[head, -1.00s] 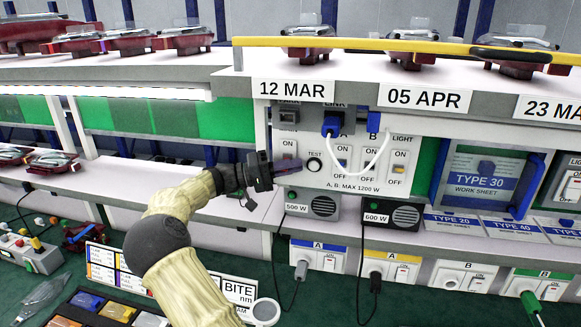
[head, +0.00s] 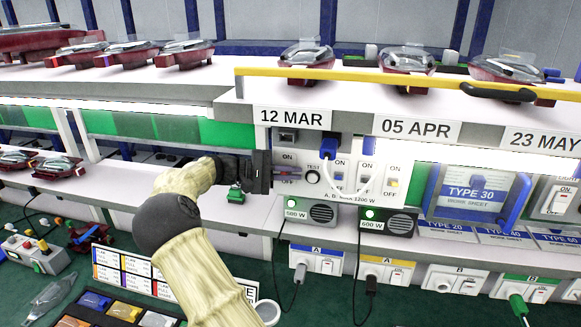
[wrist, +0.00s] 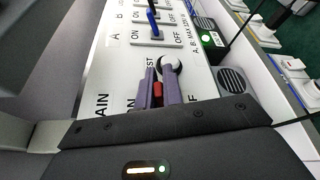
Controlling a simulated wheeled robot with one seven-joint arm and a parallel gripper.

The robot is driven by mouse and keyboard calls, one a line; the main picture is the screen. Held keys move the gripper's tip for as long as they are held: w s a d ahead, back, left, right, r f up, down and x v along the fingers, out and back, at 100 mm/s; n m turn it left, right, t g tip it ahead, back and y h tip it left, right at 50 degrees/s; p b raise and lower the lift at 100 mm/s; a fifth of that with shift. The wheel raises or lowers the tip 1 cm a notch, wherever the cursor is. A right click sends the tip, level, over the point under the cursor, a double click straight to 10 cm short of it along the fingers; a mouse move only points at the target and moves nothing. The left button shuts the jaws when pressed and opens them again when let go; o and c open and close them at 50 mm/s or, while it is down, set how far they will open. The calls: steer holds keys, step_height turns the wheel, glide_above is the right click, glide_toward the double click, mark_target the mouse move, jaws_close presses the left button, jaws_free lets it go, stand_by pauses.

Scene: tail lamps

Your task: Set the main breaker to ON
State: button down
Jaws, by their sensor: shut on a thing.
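The main breaker's red lever (wrist: 158,92) sits on the white panel (wrist: 118,68) between an ON label on the left and an OFF label on the right in the wrist view, both partly hidden. My gripper (wrist: 161,88) is shut on the red lever, a purple finger on each side. I cannot tell which way the lever is set. In the head view my gripper (head: 286,174) reaches the panel's left end from the left and covers most of the breaker.
The round TEST button (head: 312,177) is close beside my fingers. Switches A (head: 340,178) and B and the LIGHT switch (head: 393,186) are further right. A blue plug (head: 328,147) with a white cable stands above. The power boxes (head: 312,212) below show green lights. A shelf overhangs the panel.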

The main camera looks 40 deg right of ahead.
steer(key=shift+r+n+p, duration=0.1)
steer(key=shift+n+p, duration=0.3)
steer(key=c, duration=1.5)
jaws_free()
steer(key=shift+w, duration=0.1)
steer(key=shift+c, duration=0.2)
steer(key=shift+w+a, duration=0.15)
steer(key=shift+w, duration=0.05)
steer(key=shift+s+a, duration=0.1)
steer(key=shift+a, duration=0.05)
steer(key=shift+w+a+b, duration=0.35)
steer(key=shift+a+b, duration=0.05)
steer(key=shift+b, duration=0.1)
steer(key=b+v, duration=0.2)
steer(key=v, duration=1.4)
steer(key=shift+w+r+b, duration=0.15)
steer(key=shift+r+b, duration=0.05)
steer(key=shift+b, duration=0.2)
